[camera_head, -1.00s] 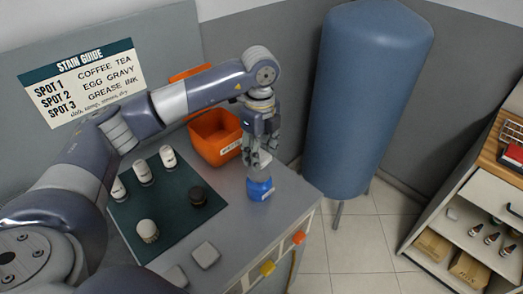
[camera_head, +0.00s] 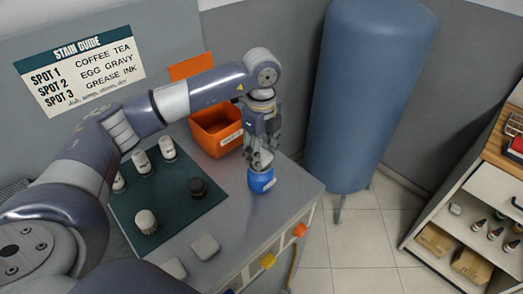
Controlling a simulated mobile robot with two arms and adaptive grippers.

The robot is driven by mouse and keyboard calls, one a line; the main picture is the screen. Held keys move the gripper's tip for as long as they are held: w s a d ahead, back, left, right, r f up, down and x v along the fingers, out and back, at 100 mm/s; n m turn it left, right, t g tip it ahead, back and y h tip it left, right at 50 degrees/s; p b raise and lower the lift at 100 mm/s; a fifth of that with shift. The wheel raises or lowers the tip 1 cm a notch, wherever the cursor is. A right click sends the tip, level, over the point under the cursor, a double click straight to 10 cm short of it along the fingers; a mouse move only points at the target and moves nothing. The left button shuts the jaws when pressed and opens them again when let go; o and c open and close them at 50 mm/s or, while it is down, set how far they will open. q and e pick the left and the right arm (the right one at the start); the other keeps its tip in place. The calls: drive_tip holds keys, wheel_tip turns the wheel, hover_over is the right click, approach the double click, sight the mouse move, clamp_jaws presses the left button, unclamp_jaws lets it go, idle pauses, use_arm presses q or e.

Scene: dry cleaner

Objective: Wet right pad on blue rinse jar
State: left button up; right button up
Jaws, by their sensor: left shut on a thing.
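The blue rinse jar (camera_head: 262,182) stands upright on the grey counter, right of the dark green mat. My left gripper (camera_head: 260,163) points straight down over the jar's mouth. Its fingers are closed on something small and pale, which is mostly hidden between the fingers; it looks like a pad. I cannot tell whether the pad touches the inside of the jar. Two grey-white pads, the right one (camera_head: 205,247) and the left one (camera_head: 174,268), lie on the counter's front part. My right gripper is not in view.
An orange bin (camera_head: 214,134) sits behind. A blue tank (camera_head: 362,95) stands right of the counter. A shelf unit (camera_head: 480,215) is at far right.

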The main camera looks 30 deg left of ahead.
use_arm(q)
drive_tip(key=shift+f+b, duration=0.5)
drive_tip(key=shift+f, duration=0.15)
idle(1.4)
drive_tip(key=shift+r, duration=0.1)
drive_tip(key=shift+r+p, duration=2.3)
drive_tip(key=shift+r, duration=1.2)
